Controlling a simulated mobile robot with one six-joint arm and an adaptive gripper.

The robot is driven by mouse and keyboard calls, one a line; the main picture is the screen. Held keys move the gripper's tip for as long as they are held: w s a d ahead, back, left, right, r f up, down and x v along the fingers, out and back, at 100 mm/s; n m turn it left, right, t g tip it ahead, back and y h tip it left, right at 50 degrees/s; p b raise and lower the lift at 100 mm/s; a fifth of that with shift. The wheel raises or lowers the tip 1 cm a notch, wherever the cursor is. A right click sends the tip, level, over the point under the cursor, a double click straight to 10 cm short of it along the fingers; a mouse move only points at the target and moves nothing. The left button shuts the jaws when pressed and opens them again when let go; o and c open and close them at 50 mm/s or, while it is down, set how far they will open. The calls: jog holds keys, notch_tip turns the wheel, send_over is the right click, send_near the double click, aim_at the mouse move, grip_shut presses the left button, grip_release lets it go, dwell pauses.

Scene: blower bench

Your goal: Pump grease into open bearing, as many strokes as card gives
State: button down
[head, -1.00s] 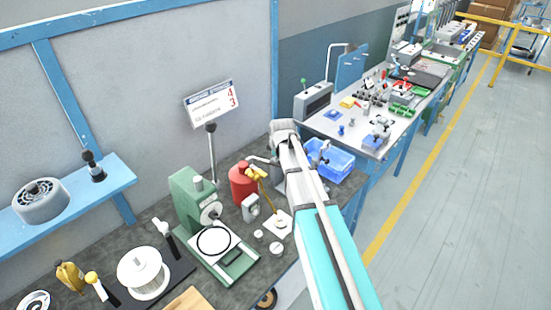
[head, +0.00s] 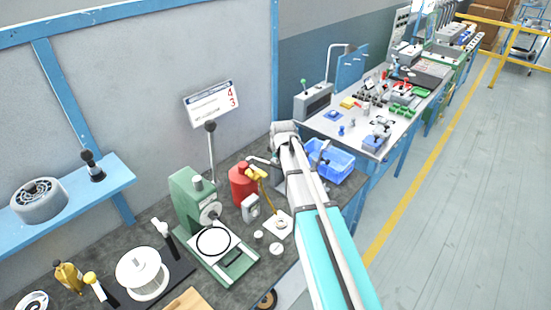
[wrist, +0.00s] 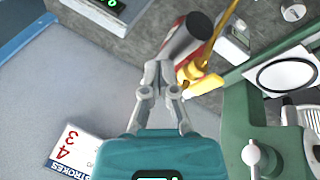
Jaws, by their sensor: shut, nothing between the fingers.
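The card (head: 211,104) is on the grey wall panel, with a red 4 above a red 3. In the wrist view the card (wrist: 77,160) shows part of its heading, "STROKES"; the row words are unreadable. A red canister (head: 243,184) stands on the bench, with a yellow fitting (head: 258,174) beside it. The wrist view shows the yellow fitting (wrist: 196,76) just right of my gripper (wrist: 158,72). My gripper is shut and empty; contact with the fitting or canister cannot be told. A pale pad (head: 278,224) lies in front; an open bearing on it cannot be made out.
A green press-like stand (head: 190,195) is left of the canister, with a small grey gauge box (head: 251,208) to its right. A blue bin (head: 335,165) stands behind my arm.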

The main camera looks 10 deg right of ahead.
jog(key=shift+s+d+f+b, duration=0.15)
jog(key=shift+s+f+b, duration=0.05)
jog(key=shift+f+b, duration=0.3)
jog(key=shift+s+d+f+b, duration=0.15)
jog(key=shift+s+f+b, duration=0.05)
jog(key=shift+f+b, duration=0.3)
jog(key=shift+s+d+f+b, duration=0.15)
jog(key=shift+s+f+b, duration=0.05)
jog(key=shift+f+b, duration=0.3)
dwell(2.6)
dwell(0.6)
jog(key=shift+w+a+r+p, duration=0.35)
jog(key=shift+w+r+p, duration=0.1)
jog(key=shift+r+p, duration=0.7)
jog(key=shift+w+a+r+p, duration=0.3)
jog(key=shift+w+r+p, duration=0.2)
jog(key=shift+r+p, duration=0.7)
jog(key=shift+w+a+r+p, duration=0.35)
jog(key=shift+w+r+p, duration=0.1)
jog(key=shift+r+p, duration=0.7)
jog(key=shift+w+a+r+p, duration=0.2)
jog(key=shift+w+r+p, duration=0.1)
jog(key=shift+r+p, duration=0.45)
jog(key=shift+w+a+r+p, duration=0.25)
jog(key=shift+r+p, duration=0.5)
jog(key=shift+w+a+r+p, duration=0.2)
jog(key=shift+w+r+p, duration=0.1)
jog(key=shift+r+p, duration=0.45)
